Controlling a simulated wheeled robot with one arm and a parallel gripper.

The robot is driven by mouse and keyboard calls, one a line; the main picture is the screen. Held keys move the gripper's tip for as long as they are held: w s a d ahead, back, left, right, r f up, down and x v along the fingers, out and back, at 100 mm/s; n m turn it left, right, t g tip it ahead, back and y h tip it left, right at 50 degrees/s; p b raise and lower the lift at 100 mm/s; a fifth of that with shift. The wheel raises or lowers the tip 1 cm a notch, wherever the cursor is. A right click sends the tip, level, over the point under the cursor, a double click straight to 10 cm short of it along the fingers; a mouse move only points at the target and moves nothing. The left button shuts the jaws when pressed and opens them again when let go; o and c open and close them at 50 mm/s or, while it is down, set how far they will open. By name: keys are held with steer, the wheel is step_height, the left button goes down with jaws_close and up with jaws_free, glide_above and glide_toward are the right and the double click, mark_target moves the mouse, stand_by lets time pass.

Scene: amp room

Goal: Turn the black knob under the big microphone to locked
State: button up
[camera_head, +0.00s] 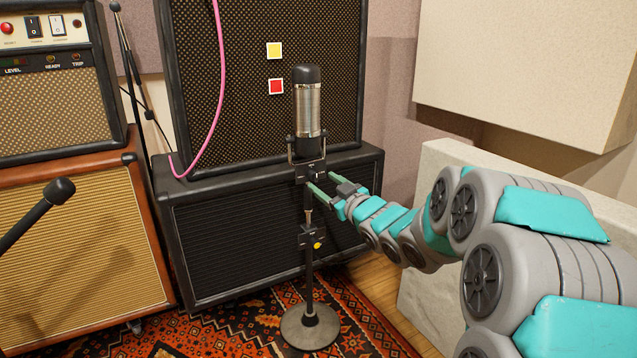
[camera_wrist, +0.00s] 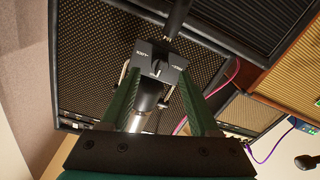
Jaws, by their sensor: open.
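The big microphone (camera_head: 308,108), silver with a black cap, stands upright in a cradle on a black stand. The black knob (camera_wrist: 157,67) is on a small dark block (camera_head: 303,170) under it, with a pale mark and small labels on both sides that I cannot read. In the wrist view the microphone (camera_wrist: 148,102) appears below the block. My gripper (camera_head: 317,180) is open at the block, coming from the right. In the wrist view its green fingers (camera_wrist: 160,78) lie on either side of the knob; I cannot tell whether they touch it.
A second block with a yellow knob (camera_head: 317,245) is lower on the stand, above the round base (camera_head: 310,327) on a patterned rug (camera_head: 250,335). A black amp cabinet (camera_head: 265,230) stands close behind. A pink cable (camera_head: 215,100) hangs left. Another microphone (camera_head: 58,190) is at far left.

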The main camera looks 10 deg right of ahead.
mark_target(317, 178)
steer(key=shift+x, duration=1.85)
steer(key=shift+c, duration=0.4)
jaws_close()
